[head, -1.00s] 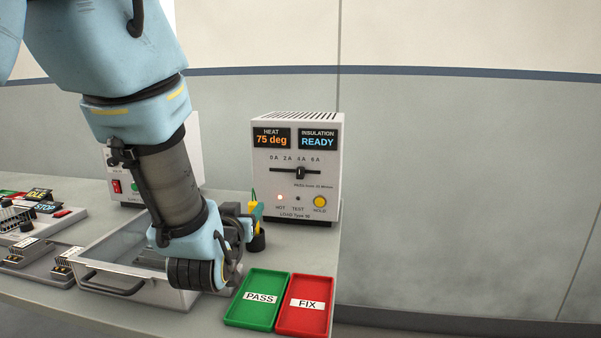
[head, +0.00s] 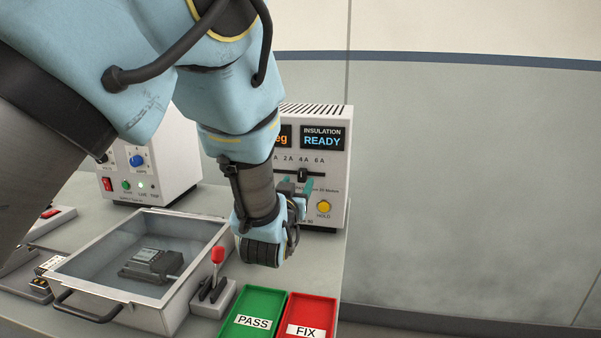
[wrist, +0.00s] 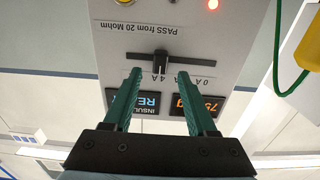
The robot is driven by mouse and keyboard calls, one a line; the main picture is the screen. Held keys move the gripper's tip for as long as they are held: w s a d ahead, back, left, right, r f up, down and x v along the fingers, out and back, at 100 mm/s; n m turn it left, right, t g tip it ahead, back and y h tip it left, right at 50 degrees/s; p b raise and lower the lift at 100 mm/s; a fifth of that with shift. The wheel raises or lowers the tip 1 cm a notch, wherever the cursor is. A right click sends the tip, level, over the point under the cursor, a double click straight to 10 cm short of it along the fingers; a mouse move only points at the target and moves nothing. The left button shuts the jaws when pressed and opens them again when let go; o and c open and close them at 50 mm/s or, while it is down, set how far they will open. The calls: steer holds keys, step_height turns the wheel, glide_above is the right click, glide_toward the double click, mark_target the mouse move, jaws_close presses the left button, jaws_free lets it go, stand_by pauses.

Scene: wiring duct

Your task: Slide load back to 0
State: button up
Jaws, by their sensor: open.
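The white load unit (head: 337,185) stands at the back right of the bench. Its black slider knob (head: 303,174) sits in a horizontal slot, under the 4 A mark. In the wrist view, upside down, the knob (wrist: 160,62) shows between the fingertips. My gripper (head: 296,186) is open in front of the panel; its two green fingers (wrist: 159,76) lie on either side of the knob in the picture. I cannot tell whether they touch it. My arm hides the 0 A mark and part of the heat display in the head view; the wrist view shows 0 A.
A grey metal tray (head: 200,271) holds a dark device (head: 152,264). A red-handled lever (head: 218,255) stands beside it. Green PASS (head: 262,301) and red FIX (head: 318,309) trays lie at the front. A yellow item (wrist: 307,45) with a green cable is near the unit.

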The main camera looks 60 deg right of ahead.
mark_target(301, 176)
steer(key=shift+p+x, duration=0.45)
steer(key=shift+x, duration=1.5)
steer(key=shift+c, duration=0.3)
jaws_close()
